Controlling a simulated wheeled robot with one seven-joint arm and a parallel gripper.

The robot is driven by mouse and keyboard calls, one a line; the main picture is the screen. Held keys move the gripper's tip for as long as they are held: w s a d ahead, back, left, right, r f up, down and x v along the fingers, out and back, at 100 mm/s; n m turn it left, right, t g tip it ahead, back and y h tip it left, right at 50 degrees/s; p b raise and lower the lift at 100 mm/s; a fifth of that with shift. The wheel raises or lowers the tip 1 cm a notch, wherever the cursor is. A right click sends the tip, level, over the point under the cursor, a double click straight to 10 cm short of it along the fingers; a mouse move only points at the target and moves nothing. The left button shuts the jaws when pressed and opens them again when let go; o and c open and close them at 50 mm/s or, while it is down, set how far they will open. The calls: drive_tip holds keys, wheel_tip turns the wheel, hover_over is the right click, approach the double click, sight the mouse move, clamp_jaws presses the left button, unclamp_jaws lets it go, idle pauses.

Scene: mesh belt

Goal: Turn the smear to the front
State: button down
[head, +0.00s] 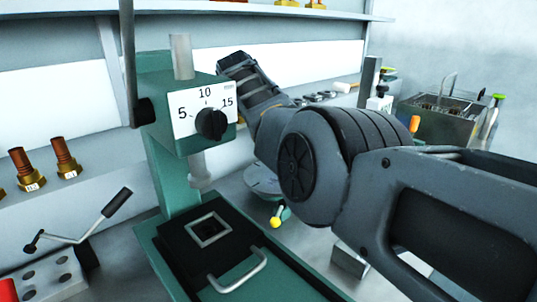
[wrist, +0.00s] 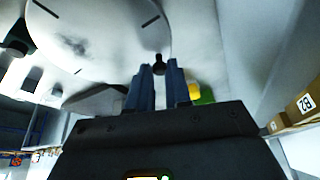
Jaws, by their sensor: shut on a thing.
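A pale round disc (wrist: 100,30) fills the upper left of the wrist view, with dark slots and a faint grey smudge (wrist: 76,45) on its face. I cannot be sure that the smudge is the smear. A small dark peg (wrist: 159,62) stands at the disc's edge. My gripper (wrist: 158,72) is shut on this peg, with one finger on each side. In the head view part of the disc (head: 262,178) shows behind the press, partly hidden by my arm. My gripper is hidden there.
A green press (head: 175,170) with a numbered dial stands left of my arm. A yellow-tipped lever (head: 276,221) is close to the disc, and yellow and green show beside my fingers. A metal container (head: 440,118) stands at the right. Shelving runs along the back.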

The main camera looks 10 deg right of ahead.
drive_tip(key=shift+d+m, duration=0.15)
drive_tip(key=shift+m, duration=0.15)
drive_tip(key=c, duration=1.1)
unclamp_jaws()
drive_tip(key=shift+o, duration=0.2)
drive_tip(key=r, duration=0.2)
drive_tip(key=d+r, duration=0.1)
drive_tip(key=r, duration=0.1)
drive_tip(key=shift+s+r+b, duration=0.2)
drive_tip(key=shift+r+b, duration=0.1)
drive_tip(key=shift+b, duration=0.05)
drive_tip(key=s+d+r+p, duration=0.3)
drive_tip(key=d+r, duration=0.3)
drive_tip(key=d, duration=0.3)
drive_tip(key=shift+s+d+r, duration=0.15)
drive_tip(key=shift+s+d, duration=0.1)
drive_tip(key=shift+s, duration=0.65)
drive_tip(key=shift+r, duration=0.15)
